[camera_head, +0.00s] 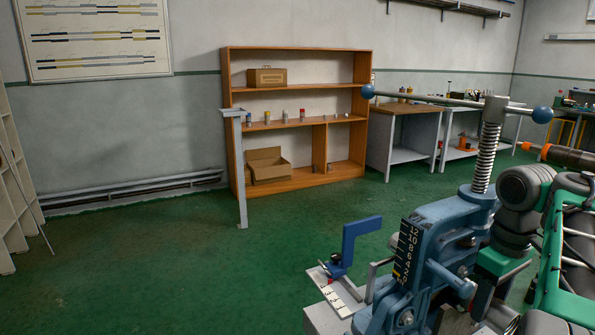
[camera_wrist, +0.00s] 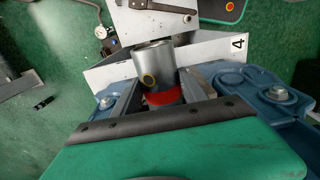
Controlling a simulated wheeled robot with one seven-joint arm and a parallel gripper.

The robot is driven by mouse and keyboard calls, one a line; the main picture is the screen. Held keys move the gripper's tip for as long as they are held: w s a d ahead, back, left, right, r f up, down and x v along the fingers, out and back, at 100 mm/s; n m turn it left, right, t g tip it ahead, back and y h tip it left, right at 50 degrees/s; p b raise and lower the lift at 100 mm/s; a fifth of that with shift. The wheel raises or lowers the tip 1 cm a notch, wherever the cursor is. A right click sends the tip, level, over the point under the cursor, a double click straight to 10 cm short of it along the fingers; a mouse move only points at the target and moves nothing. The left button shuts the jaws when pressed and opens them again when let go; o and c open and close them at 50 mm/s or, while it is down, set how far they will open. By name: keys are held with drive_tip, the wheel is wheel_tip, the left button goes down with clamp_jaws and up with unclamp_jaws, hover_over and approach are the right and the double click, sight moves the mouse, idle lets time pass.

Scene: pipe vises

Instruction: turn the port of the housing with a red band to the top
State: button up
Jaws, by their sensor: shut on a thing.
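The housing with a red band (camera_wrist: 154,62) is a grey metal cylinder in the middle of the wrist view. Its red band (camera_wrist: 164,97) lies at the end nearer my gripper. My gripper (camera_wrist: 161,88) is shut on the housing, with a grey finger on each side. The housing sits between the blue parts of the vise (camera_wrist: 268,92). In the head view the blue vise (camera_head: 455,235) stands at lower right and the housing is hidden.
The vise's screw (camera_head: 488,155) rises beside my arm, with a long blue-knobbed handle bar (camera_head: 430,98) across its top. A white plate marked 4 (camera_wrist: 236,46) stands behind the housing. A blue bracket (camera_head: 358,238) stands left of the vise. The green floor (camera_head: 170,265) at left is clear.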

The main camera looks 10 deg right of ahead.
drive_tip(key=shift+a+f+t+h+b, duration=0.2)
drive_tip(key=shift+h+b, duration=0.5)
drive_tip(key=shift+b, duration=2.4)
drive_tip(key=shift+r+t+h+b, duration=0.1)
drive_tip(key=shift+t+h+b, duration=0.4)
drive_tip(key=shift+b, duration=2.55)
drive_tip(key=shift+s+h+b, duration=0.1)
drive_tip(key=shift+h+b, duration=0.3)
drive_tip(key=shift+b, duration=0.45)
drive_tip(key=o, duration=1.6)
